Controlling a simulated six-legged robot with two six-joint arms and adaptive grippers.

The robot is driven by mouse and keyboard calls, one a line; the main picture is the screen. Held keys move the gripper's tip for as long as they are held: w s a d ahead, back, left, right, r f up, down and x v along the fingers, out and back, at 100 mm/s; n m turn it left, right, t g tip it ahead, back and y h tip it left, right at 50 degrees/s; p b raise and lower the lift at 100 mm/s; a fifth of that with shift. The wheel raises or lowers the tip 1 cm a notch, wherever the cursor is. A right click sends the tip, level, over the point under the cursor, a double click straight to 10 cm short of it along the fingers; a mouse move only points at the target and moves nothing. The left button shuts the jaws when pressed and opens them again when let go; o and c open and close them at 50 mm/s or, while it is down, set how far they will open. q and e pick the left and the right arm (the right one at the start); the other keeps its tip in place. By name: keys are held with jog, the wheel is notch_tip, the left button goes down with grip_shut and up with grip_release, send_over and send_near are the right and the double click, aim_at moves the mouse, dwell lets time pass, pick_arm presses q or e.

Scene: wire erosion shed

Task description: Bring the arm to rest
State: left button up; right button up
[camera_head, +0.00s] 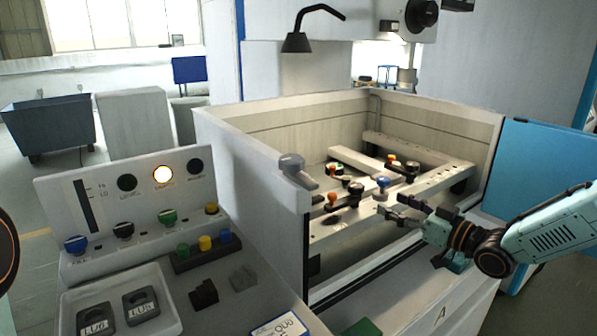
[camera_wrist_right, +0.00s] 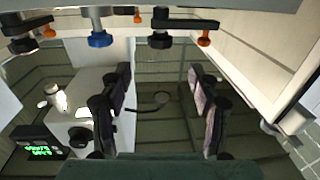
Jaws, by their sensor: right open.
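My right arm comes in from the right in the head view. Its right gripper (camera_head: 392,206) is open and empty, and reaches over the front of the walled machine tank (camera_head: 262,158). The fingers point left, close to the clamps on the frame inside. In the right wrist view the two dark fingers (camera_wrist_right: 160,80) stand well apart with nothing between them. My left gripper is not in view.
Inside the tank, rails (camera_head: 440,178) carry several clamps with orange, green and blue knobs (camera_head: 383,181). A control panel (camera_head: 130,205) with a lit orange lamp (camera_head: 163,175) stands left. A tray (camera_head: 168,314) holds two dark labelled blocks. A blue panel (camera_head: 540,170) stands right.

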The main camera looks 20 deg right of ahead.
jog(key=s+a+f+m+g+h, duration=0.1)
jog(key=s+a+f+m+g, duration=0.1)
jog(key=f, duration=0.5)
jog(key=s+a+f+m+g+h+b, duration=0.1)
jog(key=s+a+f+m+g+h, duration=0.1)
jog(key=s+a+f, duration=0.3)
jog(key=s+a+f+m+g+h+b, duration=0.1)
jog(key=s+a+f+m+g+h, duration=0.1)
jog(key=f, duration=0.6)
jog(key=shift+s+a+f+m+g, duration=0.2)
jog(key=shift+s+a+g, duration=0.1)
jog(key=shift+s+a, duration=0.25)
jog(key=shift+s+a+f+m+g, duration=0.2)
jog(key=shift+s+a+g, duration=0.1)
jog(key=shift+s+a, duration=0.25)
jog(key=s+a+f+g+b, duration=0.1)
jog(key=s+f+g, duration=0.2)
jog(key=s, duration=0.7)
jog(key=s+a+f+n+g+h+b, duration=0.1)
jog(key=s+a+f+g, duration=0.1)
jog(key=s+f, duration=0.4)
jog(key=s+a+f+g+h+b, duration=0.1)
jog(key=s+f+g, duration=0.3)
jog(key=s, duration=1)
jog(key=shift+a+f+n, duration=0.3)
jog(key=shift+a+f, duration=0.15)
jog(key=shift+f, duration=0.15)
